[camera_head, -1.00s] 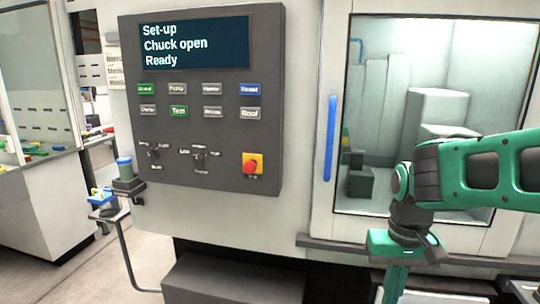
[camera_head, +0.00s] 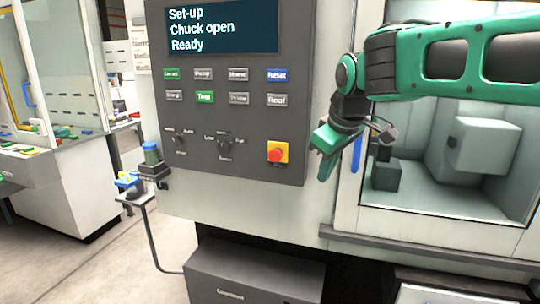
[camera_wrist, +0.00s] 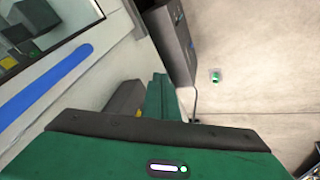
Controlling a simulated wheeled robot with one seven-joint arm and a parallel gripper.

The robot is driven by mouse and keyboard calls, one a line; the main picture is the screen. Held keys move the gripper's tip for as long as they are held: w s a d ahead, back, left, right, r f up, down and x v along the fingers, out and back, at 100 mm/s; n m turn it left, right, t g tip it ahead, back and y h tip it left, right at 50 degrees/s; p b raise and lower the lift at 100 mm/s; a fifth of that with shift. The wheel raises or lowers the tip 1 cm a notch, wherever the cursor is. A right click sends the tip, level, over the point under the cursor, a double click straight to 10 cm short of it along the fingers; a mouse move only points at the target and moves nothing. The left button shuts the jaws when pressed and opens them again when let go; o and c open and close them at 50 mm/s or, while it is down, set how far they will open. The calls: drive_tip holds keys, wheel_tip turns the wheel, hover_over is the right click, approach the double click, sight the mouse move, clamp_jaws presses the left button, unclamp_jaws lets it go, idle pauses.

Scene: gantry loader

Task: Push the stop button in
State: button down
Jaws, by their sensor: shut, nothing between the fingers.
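The stop button (camera_head: 276,154) is a red round knob on a yellow square plate at the lower right of the grey control panel (camera_head: 240,172). My gripper (camera_head: 325,168) is in front of the machine, to the right of the panel's right edge in the head view, with its fingers pointing down. It is shut and empty, a short way to the right of the button and apart from it in the picture. In the wrist view my green gripper (camera_wrist: 158,95) shows from behind, and the button does not show there.
A door window with a blue handle (camera_head: 356,152) lies behind my gripper; the handle also shows in the wrist view (camera_wrist: 45,85). The panel carries a screen (camera_head: 222,30), several push buttons and two selector switches. A small stand (camera_head: 150,168) juts out at the panel's left.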

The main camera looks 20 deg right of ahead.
sight(275, 152)
drive_tip(key=w+a+r+n+t+y, duration=0.1)
drive_tip(key=w+a+r+n+t, duration=0.1)
drive_tip(key=w+a+r+n, duration=0.2)
drive_tip(key=w+a+r, duration=0.2)
drive_tip(key=a+r, duration=0.2)
drive_tip(key=a, duration=0.1)
drive_tip(key=shift+a+n, duration=0.25)
drive_tip(key=shift+n, duration=0.15)
drive_tip(key=shift+w+f, duration=0.15)
drive_tip(key=x, duration=0.3)
drive_tip(key=w+d+x, duration=0.1)
drive_tip(key=x, duration=0.3)
drive_tip(key=r+x, duration=0.1)
drive_tip(key=x, duration=0.3)
drive_tip(key=shift+w+d+f, duration=0.1)
drive_tip(key=shift+w+d, duration=0.15)
drive_tip(key=shift+d, duration=0.05)
drive_tip(key=shift+w+d, duration=0.4)
drive_tip(key=shift+w, duration=0.15)
